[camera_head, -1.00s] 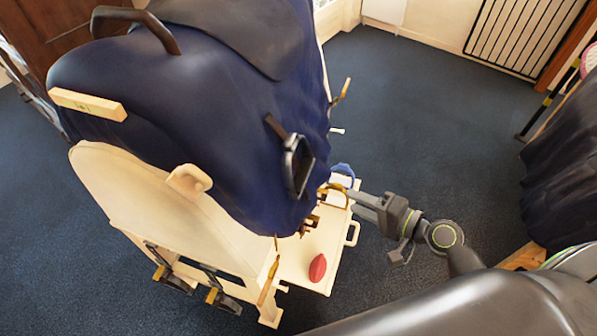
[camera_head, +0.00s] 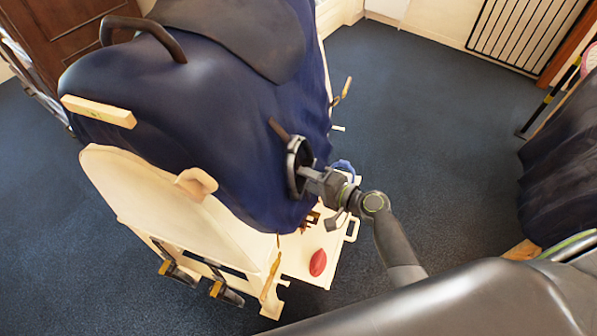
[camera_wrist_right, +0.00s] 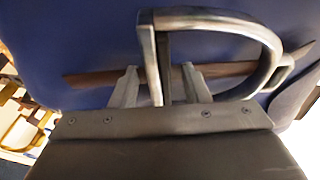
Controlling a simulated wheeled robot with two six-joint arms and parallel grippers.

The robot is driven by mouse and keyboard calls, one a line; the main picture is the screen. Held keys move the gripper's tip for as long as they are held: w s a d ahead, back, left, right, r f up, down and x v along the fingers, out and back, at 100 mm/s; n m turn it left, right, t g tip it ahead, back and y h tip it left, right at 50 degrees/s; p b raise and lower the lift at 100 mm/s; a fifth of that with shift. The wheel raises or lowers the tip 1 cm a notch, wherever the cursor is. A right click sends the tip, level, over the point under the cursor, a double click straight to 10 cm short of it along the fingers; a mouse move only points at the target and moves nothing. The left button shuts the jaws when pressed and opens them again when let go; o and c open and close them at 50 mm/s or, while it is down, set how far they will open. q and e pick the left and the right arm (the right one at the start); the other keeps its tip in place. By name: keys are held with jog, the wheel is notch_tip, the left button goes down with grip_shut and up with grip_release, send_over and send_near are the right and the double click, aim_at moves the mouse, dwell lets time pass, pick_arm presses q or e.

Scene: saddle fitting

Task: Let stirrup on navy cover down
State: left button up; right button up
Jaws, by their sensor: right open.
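The navy cover (camera_head: 215,110) drapes over a pale wooden stand. The stirrup (camera_head: 293,165), a dark metal loop, lies against the cover's right side with its brown leather strap (camera_head: 278,130) above it. My right gripper (camera_head: 304,172) is at the stirrup. In the right wrist view the stirrup (camera_wrist_right: 225,22) arches large across the picture, in front of the strap (camera_wrist_right: 215,72). There my right gripper (camera_wrist_right: 160,80) is open, its two fingertips apart, with one bar of the stirrup standing between them. I cannot tell whether the fingers touch it. My left gripper is not in view.
The wooden stand (camera_head: 140,195) has a low shelf (camera_head: 300,255) carrying a red object (camera_head: 318,262). A dark saddle (camera_head: 235,30) and a dark handle-like loop (camera_head: 140,28) top the cover. Another dark draped thing (camera_head: 560,180) stands at right. Carpet between is clear.

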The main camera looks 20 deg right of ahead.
jog(key=shift+x, duration=1.4)
grip_shut()
